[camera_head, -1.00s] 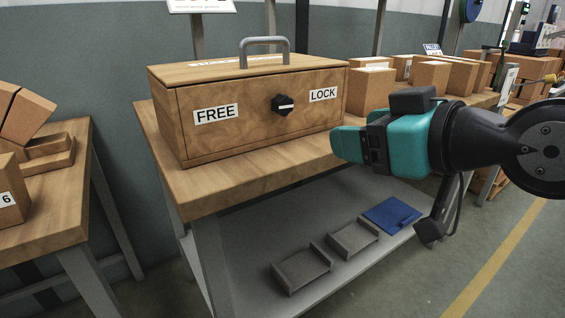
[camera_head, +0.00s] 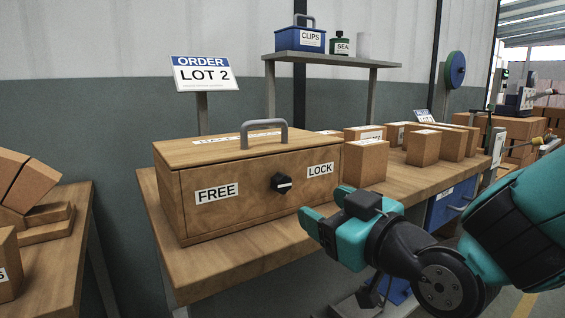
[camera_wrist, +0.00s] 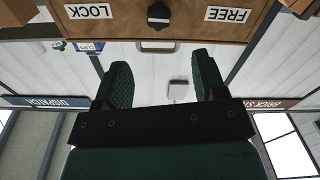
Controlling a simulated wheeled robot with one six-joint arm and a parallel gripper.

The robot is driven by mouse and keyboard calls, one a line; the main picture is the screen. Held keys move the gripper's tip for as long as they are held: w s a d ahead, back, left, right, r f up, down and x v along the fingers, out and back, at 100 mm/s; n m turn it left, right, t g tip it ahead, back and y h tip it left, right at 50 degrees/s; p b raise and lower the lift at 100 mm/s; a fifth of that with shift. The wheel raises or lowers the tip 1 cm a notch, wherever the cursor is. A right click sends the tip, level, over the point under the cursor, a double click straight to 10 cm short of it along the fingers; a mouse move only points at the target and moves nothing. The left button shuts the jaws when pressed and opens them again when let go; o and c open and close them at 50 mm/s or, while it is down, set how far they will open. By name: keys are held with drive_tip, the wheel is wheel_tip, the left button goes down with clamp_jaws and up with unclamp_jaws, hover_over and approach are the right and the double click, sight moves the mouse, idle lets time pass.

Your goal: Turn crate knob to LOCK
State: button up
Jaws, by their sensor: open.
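The wooden crate (camera_head: 240,212) stands on the workbench, with a grey handle on its lid. Its front carries a FREE label (camera_head: 217,193) on the left and a LOCK label (camera_head: 320,169) on the right. The black knob (camera_head: 282,183) sits between them, its white mark lying roughly horizontal. My gripper (camera_head: 308,216) is in front of the crate, to the right of and below the knob, apart from it. In the wrist view, upside down, the knob (camera_wrist: 158,14) shows at the top beyond the two spread, empty fingers (camera_wrist: 160,88).
Several cardboard boxes (camera_head: 424,148) stand on the bench (camera_head: 160,248) to the right of the crate. A LOT 2 sign (camera_head: 203,74) and a shelf (camera_head: 330,59) with a blue CLIPS box stand behind. Another table with bricks (camera_head: 60,250) is at left.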

sight(284, 186)
drive_tip(key=p+x, duration=0.7)
drive_tip(key=x, duration=0.5)
drive_tip(key=shift+f+p, duration=0.1)
drive_tip(key=shift+p, duration=0.3)
drive_tip(key=c, duration=0.9)
